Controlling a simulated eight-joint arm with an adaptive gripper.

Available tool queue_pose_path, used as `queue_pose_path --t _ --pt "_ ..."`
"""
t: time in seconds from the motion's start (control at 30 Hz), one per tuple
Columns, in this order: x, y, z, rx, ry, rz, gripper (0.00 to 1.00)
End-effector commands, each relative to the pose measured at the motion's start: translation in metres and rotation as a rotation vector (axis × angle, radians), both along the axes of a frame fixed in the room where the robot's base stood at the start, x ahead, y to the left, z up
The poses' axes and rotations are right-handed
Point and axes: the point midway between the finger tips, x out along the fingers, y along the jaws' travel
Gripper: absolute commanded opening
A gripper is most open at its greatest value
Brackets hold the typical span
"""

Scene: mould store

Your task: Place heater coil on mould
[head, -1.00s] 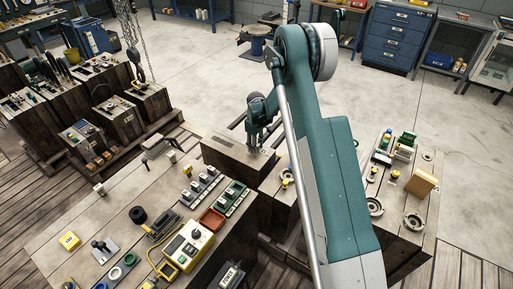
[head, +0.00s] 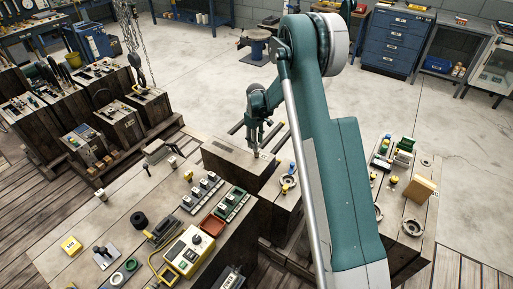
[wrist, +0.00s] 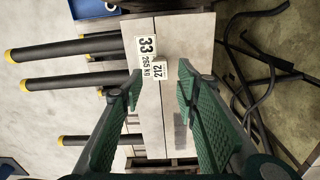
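My gripper (head: 257,154) is over a brown block-shaped mould (head: 228,162) in the middle of the head view. In the wrist view my gripper (wrist: 160,84) is open, its green ribbed fingers apart with nothing between them. Behind the fingers lies the pale mould top (wrist: 185,40) with labels reading 33, 265 kg and 212. I cannot tell whether the fingertips touch it. I cannot pick out the heater coil for certain; dark bent rods or hoses (wrist: 262,70) lie right of the mould in the wrist view.
Dark rods with yellow ends (wrist: 60,50) stick out left of the mould. A front bench (head: 75,268) carries a yellow control box (head: 188,250), a red tray (head: 213,225) and small parts. A right block holds rings and a tan box (head: 420,189). Open floor lies behind.

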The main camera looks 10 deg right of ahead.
Motion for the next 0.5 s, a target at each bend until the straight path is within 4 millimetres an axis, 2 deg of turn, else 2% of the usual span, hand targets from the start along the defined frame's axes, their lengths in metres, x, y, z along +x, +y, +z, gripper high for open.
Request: queue_pose_path --t 0.03,0.2,0.5 --pt "0.000 0.000 0.010 0.000 0.000 0.000 0.31" --pt "0.000 0.000 0.032 0.000 0.000 0.000 0.31" --pt "0.000 0.001 0.047 0.000 0.000 0.000 0.31"
